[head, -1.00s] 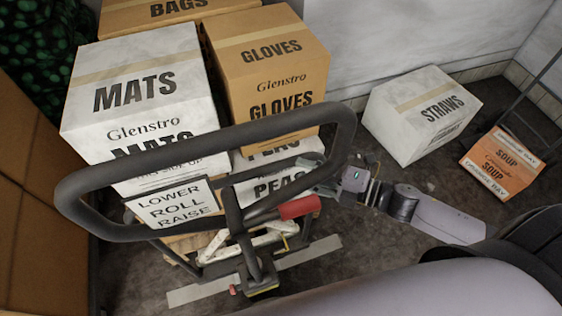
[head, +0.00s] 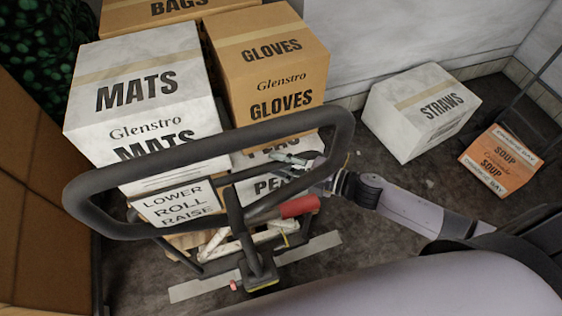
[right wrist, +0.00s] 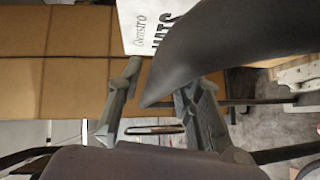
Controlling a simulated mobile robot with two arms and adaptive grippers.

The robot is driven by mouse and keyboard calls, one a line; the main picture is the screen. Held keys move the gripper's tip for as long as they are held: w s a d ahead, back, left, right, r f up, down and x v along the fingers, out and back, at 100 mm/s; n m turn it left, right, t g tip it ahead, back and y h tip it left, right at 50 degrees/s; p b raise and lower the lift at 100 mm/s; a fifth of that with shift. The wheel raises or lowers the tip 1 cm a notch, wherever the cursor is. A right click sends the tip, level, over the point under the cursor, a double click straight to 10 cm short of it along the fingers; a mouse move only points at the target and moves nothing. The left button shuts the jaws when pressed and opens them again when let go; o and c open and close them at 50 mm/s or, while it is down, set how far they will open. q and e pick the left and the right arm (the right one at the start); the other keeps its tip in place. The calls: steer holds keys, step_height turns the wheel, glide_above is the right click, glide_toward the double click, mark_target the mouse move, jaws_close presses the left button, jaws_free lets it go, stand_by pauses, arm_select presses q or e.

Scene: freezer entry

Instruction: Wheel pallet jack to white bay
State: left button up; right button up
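My left gripper is out of view. No bay marked white can be made out.
Stacked boxes stand behind the handle: MATS (head: 140,95), GLOVES (head: 268,70) and PEAS (head: 262,185). A white STRAWS box (head: 420,110) and an orange SOUP box (head: 500,160) are at the right. Brown panels (head: 45,210) edge the left. Dark floor lies between.

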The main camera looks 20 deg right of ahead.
jaws_close()
stand_by(0.6)
